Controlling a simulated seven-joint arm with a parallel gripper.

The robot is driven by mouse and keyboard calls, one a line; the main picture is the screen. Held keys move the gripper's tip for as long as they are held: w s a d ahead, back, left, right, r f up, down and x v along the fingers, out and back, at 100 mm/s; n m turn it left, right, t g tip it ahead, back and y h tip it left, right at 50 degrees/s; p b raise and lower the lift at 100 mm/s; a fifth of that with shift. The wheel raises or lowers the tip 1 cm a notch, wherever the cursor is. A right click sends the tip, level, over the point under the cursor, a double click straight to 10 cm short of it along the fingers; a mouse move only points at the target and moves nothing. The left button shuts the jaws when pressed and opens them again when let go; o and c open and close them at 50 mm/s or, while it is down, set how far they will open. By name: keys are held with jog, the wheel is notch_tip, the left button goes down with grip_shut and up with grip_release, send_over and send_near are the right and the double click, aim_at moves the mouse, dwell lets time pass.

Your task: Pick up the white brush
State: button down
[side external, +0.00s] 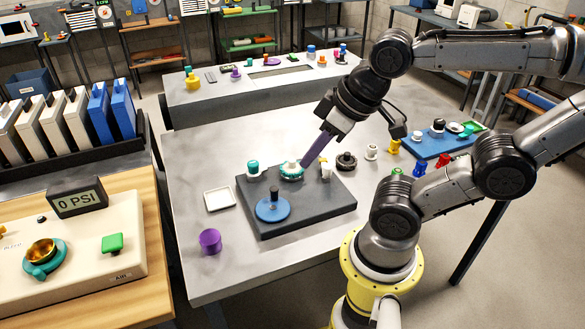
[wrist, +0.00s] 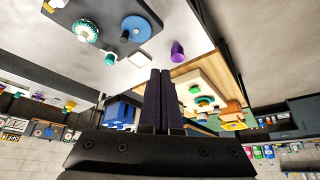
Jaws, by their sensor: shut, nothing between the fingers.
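A small white piece (side external: 326,170) with a yellowish part stands on the dark board (side external: 325,208), right of my gripper; another white piece (side external: 371,152) stands on the table beyond the board. I cannot tell for sure which is the white brush. My gripper (side external: 306,162) points down over the board, its fingertips just beside or above a teal-and-white toothed piece (side external: 291,172); contact is unclear. In the wrist view its two dark fingers (wrist: 160,75) are together with nothing between them. A white piece (wrist: 57,3) is cut off at that view's top edge.
A white tray (side external: 219,199) and purple cylinder (side external: 210,241) lie left. A blue board (side external: 430,146) holds pieces at right.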

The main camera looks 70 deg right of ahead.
dwell(0.4)
jog(key=shift+c, duration=0.9)
grip_release()
jog(key=n, duration=0.2)
jog(key=n+g+h, duration=0.1)
jog(key=n+g, duration=0.5)
jog(key=n, duration=0.8)
send_over(292, 160)
jog(key=a, duration=0.1)
notch_tip(292, 160, down, 8)
jog(key=f, duration=0.8)
jog(key=d+f, duration=0.1)
jog(key=f, duration=0.4)
jog(key=shift+f, duration=0.1)
